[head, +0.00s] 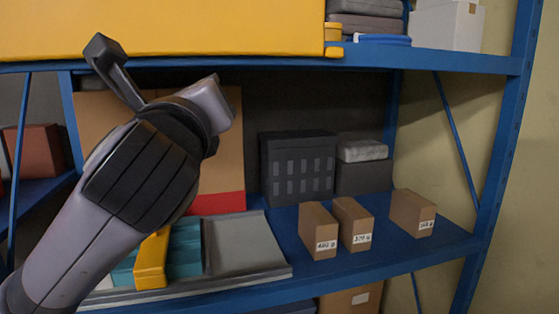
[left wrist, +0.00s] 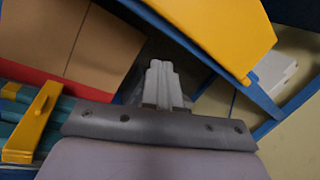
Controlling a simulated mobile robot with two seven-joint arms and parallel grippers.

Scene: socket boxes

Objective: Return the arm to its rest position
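My left arm comes in from the left in the head view, raised in front of the blue shelf. Its left gripper (head: 215,92) is at the arm's upper right end, in front of a large brown and red box (head: 228,165). In the left wrist view the pale fingers of the left gripper (left wrist: 160,66) lie close together, with nothing visible between them. My right gripper is in neither view.
The blue shelf (head: 400,262) holds three small labelled brown boxes (head: 318,231), a dark crate (head: 298,168), and a grey tray (head: 245,245) beside teal and yellow items. A yellow bin (head: 230,28) sits on the shelf above. A blue post (head: 505,150) stands right.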

